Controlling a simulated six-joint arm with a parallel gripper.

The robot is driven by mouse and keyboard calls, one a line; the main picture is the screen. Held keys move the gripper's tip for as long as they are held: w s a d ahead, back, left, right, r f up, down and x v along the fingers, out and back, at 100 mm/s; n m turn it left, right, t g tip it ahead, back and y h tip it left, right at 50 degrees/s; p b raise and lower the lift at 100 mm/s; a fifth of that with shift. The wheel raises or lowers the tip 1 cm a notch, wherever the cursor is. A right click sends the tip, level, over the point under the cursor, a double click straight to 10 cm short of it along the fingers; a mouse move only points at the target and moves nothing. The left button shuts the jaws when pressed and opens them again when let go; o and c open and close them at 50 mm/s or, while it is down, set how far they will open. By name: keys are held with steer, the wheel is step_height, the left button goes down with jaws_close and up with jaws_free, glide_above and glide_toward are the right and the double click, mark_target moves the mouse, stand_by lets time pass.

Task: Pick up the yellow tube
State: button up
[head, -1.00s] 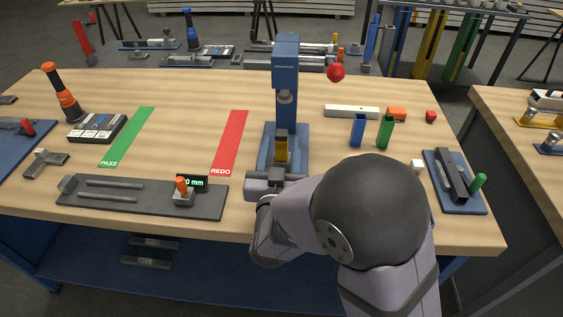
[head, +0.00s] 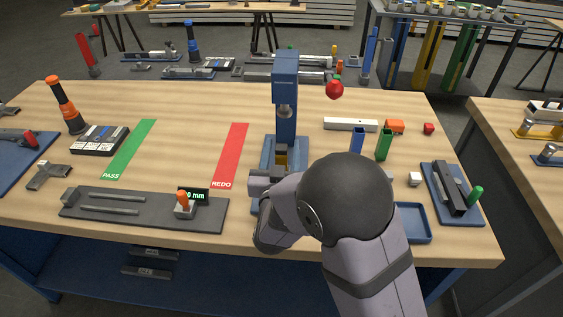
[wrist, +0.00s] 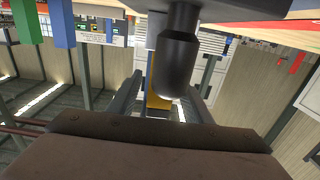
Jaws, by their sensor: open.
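The yellow tube (head: 281,161) stands in the blue press (head: 286,72), under its ram, and is mostly hidden by my gripper in the head view. In the wrist view, the yellow tube (wrist: 154,98) shows as a narrow strip between the two dark fingers of my gripper (wrist: 160,100). My gripper (head: 280,155) is open and reaches into the press from the front. The fingers lie to either side of the tube; I cannot tell whether they touch it. The dark press ram (wrist: 180,50) hides part of the view near the tube.
A blue tube (head: 356,139) and a green tube (head: 384,144) stand right of the press. A blue tray (head: 414,224) lies at the front right. A red REDO strip (head: 231,155) and a grey gauge plate (head: 140,211) lie left. The press's red ball handle (head: 335,89) sticks out right.

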steer(key=shift+w, duration=0.9)
jaws_close()
steer(key=c, duration=1.1)
jaws_free()
steer(key=shift+c, duration=0.2)
steer(key=shift+r, duration=0.2)
steer(key=d+r+b, duration=0.3)
steer(key=d+b, duration=0.2)
steer(key=d, duration=1.3)
steer(key=shift+r, duration=0.15)
